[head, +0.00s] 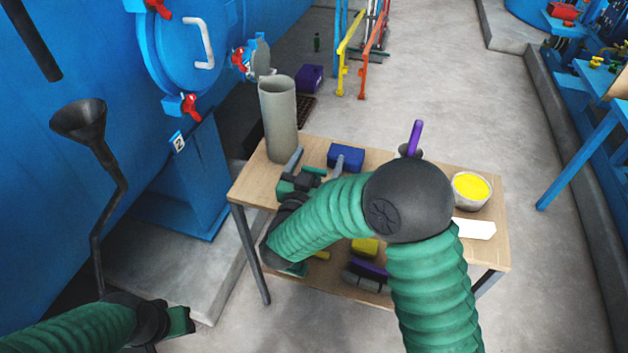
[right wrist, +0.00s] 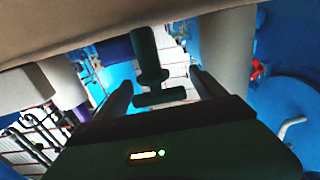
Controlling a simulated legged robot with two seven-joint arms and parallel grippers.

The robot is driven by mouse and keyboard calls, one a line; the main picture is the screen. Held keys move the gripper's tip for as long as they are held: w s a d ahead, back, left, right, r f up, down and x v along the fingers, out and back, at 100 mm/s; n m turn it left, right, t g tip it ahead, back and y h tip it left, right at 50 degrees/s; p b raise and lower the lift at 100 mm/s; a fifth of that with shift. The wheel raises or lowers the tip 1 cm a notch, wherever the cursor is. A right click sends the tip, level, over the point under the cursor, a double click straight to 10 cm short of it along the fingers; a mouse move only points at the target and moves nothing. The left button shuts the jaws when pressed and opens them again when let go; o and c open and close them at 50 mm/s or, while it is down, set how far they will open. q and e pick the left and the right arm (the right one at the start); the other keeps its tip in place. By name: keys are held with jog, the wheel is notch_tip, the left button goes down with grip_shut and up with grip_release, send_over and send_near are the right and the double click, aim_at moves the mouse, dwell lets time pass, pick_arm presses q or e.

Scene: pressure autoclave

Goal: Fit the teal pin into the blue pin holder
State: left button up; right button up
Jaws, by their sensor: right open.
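The blue pin holder (head: 345,157) is a small block near the table's back edge. The teal pin (head: 313,171) shows as a small piece just left of and nearer than it; it looks dark and T-shaped in the right wrist view (right wrist: 148,62). My right gripper (head: 318,158) is open, with one finger on each side of the pin in the right wrist view (right wrist: 163,90). I cannot tell whether the fingers touch it. My left gripper (head: 180,321) is at the lower left, away from the table; its jaws do not show clearly.
A tall grey cylinder (head: 279,120) stands left of the holder. A purple pin (head: 414,138) stands behind my right elbow. A yellow-filled bowl (head: 471,190) and a white card (head: 476,230) lie on the right. A yellow block (head: 365,247) sits near the front. My right arm hides mid-table.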

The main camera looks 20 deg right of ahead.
jog(key=c, duration=1.5)
